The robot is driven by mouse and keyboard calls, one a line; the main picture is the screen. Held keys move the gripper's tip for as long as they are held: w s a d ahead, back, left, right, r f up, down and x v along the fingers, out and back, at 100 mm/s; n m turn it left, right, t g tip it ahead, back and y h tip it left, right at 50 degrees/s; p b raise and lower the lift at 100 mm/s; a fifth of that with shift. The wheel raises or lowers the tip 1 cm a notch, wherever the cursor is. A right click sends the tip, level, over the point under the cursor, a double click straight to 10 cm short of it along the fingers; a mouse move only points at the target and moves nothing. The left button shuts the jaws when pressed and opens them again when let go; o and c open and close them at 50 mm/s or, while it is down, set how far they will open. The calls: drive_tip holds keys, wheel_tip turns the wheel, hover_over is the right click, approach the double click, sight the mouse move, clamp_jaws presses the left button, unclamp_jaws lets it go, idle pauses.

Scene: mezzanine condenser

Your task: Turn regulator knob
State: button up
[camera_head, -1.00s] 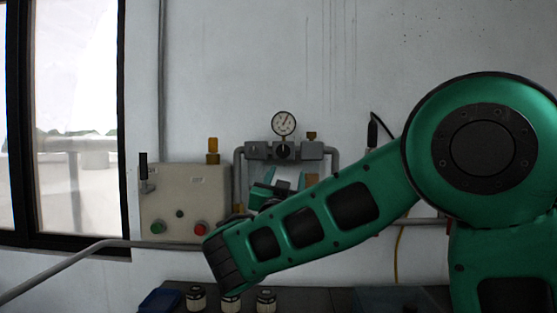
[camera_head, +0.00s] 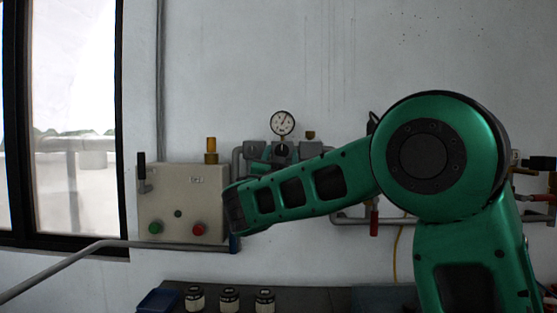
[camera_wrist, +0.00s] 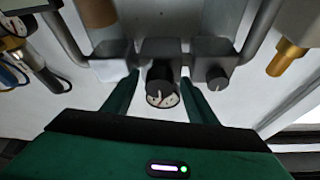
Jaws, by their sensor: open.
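The regulator knob (camera_head: 282,149) is small and black, on a grey block under a round white pressure gauge (camera_head: 282,123) on the wall. In the wrist view, which looks upside down, the knob (camera_wrist: 160,86) appears between the two green fingers, with the gauge (camera_wrist: 157,100) partly hidden behind it. My gripper (camera_wrist: 160,77) is open, with nothing held. Its fingers lie on either side of the knob in the picture; I cannot tell how far it is in depth. In the head view my forearm hides most of the gripper and the lower pipework.
A beige control box (camera_head: 180,195) with a green and a red button stands left of the regulator. Grey pipes, a brass fitting (camera_wrist: 286,57) and a red-handled valve (camera_head: 374,222) are nearby. Several jars (camera_head: 229,299) and a blue tray (camera_head: 158,301) lie on the bench below.

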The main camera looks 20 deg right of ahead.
drive_tip(key=c, duration=1)
drive_tip(key=shift+c, duration=0.2)
drive_tip(key=shift+n+y, duration=0.4)
drive_tip(key=shift+n, duration=0.1)
drive_tip(key=n+y, duration=0.1)
drive_tip(key=n, duration=0.2)
drive_tip(key=n+t+y, duration=0.1)
drive_tip(key=n, duration=0.1)
drive_tip(key=shift+s+d+n+y, duration=0.1)
drive_tip(key=shift+d+n+y, duration=0.2)
drive_tip(key=n+y, duration=0.1)
drive_tip(key=n, duration=0.1)
drive_tip(key=n+y, duration=0.1)
drive_tip(key=n, duration=0.2)
drive_tip(key=shift+d+r+y, duration=0.1)
drive_tip(key=shift+y, duration=0.3)
drive_tip(key=n+y, duration=0.1)
drive_tip(key=n, duration=0.2)
drive_tip(key=n+y, duration=0.1)
drive_tip(key=n, duration=0.2)
drive_tip(key=shift+d+r+g+y, duration=0.1)
drive_tip(key=shift+g+y, duration=0.2)
drive_tip(key=shift+g, duration=0.1)
drive_tip(key=shift+n+g+y, duration=0.5)
drive_tip(key=shift+n, duration=1.3)
